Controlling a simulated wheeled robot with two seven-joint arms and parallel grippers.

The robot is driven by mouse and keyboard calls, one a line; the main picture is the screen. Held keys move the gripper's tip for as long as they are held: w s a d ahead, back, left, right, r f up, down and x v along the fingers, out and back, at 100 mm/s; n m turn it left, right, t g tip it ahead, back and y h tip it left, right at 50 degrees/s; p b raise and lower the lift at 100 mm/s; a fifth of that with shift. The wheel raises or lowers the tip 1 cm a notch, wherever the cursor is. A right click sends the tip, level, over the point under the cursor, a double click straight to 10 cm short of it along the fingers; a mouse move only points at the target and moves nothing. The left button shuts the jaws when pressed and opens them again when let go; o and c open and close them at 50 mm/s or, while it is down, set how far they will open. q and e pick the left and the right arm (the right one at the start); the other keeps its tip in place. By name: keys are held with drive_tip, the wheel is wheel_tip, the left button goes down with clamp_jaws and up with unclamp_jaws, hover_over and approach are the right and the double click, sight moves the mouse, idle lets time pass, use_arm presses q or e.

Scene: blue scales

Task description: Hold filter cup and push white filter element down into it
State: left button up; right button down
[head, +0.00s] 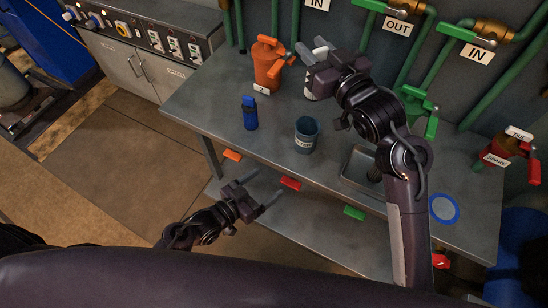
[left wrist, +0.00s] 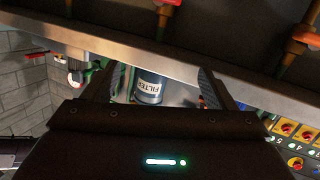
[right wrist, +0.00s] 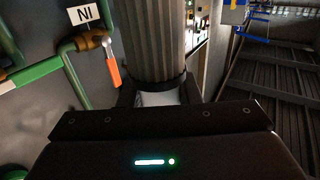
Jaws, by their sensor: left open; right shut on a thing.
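The filter cup (head: 306,136) is a dark teal open-topped cup with a white label. It stands upright on the grey workbench, and its FILTER label also shows in the left wrist view (left wrist: 150,88). My left gripper (head: 264,188) is open and empty, in front of and below the bench's front edge, apart from the cup. My right gripper (head: 318,66) is shut on the filter element (head: 311,90), above the back of the bench, behind the cup. In the right wrist view the filter element (right wrist: 155,42) is a ribbed grey-white cylinder. The fingers hide part of it.
A blue bottle (head: 250,114) and an orange canister (head: 267,66) stand left of and behind the cup. A blue ring (head: 444,208) lies further right. Green pipes (head: 413,55) line the wall.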

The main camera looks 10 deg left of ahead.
use_arm(q)
drive_tip(key=m+t, duration=0.1)
drive_tip(key=t, duration=0.1)
approach(299, 139)
drive_tip(key=w, duration=0.1)
drive_tip(key=shift+h, duration=0.3)
drive_tip(key=x, duration=1.2)
drive_tip(key=shift+d+f, duration=0.2)
drive_tip(key=shift+f, duration=0.05)
drive_tip(key=c, duration=1.1)
drive_tip(key=shift+s, duration=0.1)
use_arm(e)
drive_tip(key=shift+f, duration=4.6)
